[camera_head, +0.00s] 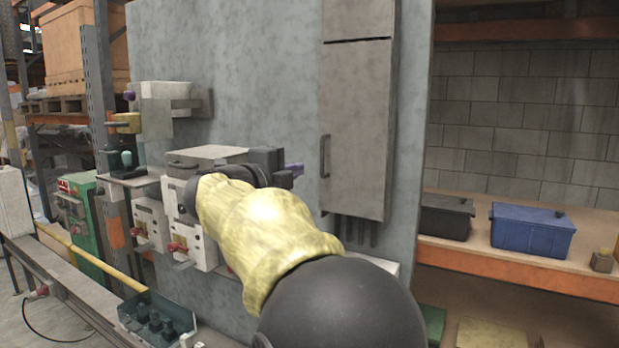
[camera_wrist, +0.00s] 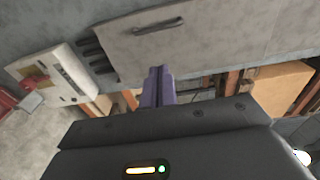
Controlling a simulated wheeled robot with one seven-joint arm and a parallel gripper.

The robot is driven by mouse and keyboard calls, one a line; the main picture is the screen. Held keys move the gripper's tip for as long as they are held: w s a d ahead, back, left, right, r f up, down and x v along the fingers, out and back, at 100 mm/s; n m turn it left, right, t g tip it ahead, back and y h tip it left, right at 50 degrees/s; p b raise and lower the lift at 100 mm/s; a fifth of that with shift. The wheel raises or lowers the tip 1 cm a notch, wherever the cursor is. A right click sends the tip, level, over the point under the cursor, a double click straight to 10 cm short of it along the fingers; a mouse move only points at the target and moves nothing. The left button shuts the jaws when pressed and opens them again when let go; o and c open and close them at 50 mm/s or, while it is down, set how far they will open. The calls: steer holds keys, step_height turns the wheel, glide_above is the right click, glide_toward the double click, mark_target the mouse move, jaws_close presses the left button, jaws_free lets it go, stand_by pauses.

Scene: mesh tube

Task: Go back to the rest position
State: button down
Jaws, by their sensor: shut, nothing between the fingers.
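My arm, in a yellow sleeve, reaches from the lower right of the head view toward the grey wall panel. My gripper (camera_head: 293,170) is at its far end, in front of the panel and left of the tall grey cabinet. Its purple fingers show in the wrist view (camera_wrist: 158,88), pressed together with nothing between them. In the wrist view the grey cabinet (camera_wrist: 200,40) with its dark handle lies beyond the fingers. The gripper appears apart from the cabinet.
White switch boxes (camera_head: 192,225) with red knobs hang on the panel, partly behind my arm. A teal tray (camera_head: 158,318) stands at the lower left. A blue box (camera_head: 532,231) and a dark box (camera_head: 445,217) sit on the right shelf. A yellow rail (camera_head: 95,258) runs at left.

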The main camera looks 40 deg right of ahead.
steer(key=w+a+f+n+t+y+b, duration=0.1)
steer(key=w+a+f+n+t+y, duration=0.4)
steer(key=a+f+n, duration=0.45)
steer(key=w+a+f+n+t+y+b, duration=0.1)
steer(key=w+a+f+n+t+y, duration=0.15)
steer(key=a+f+n+y, duration=0.65)
steer(key=s+a+f+n+g+y, duration=0.1)
steer(key=s+a+f+n+g, duration=0.3)
steer(key=f, duration=0.6)
steer(key=s+f+n+g+y, duration=0.1)
steer(key=s+f+n+y, duration=0.1)
steer(key=s+f+n, duration=0.55)
steer(key=s+f+n+g+b, duration=0.1)
steer(key=s+f+n+g, duration=0.1)
steer(key=s+f+g, duration=0.4)
steer(key=s+f, duration=0.5)
steer(key=shift+s+a, duration=0.3)
steer(key=shift+s, duration=0.1)
steer(key=shift+w+d, duration=0.1)
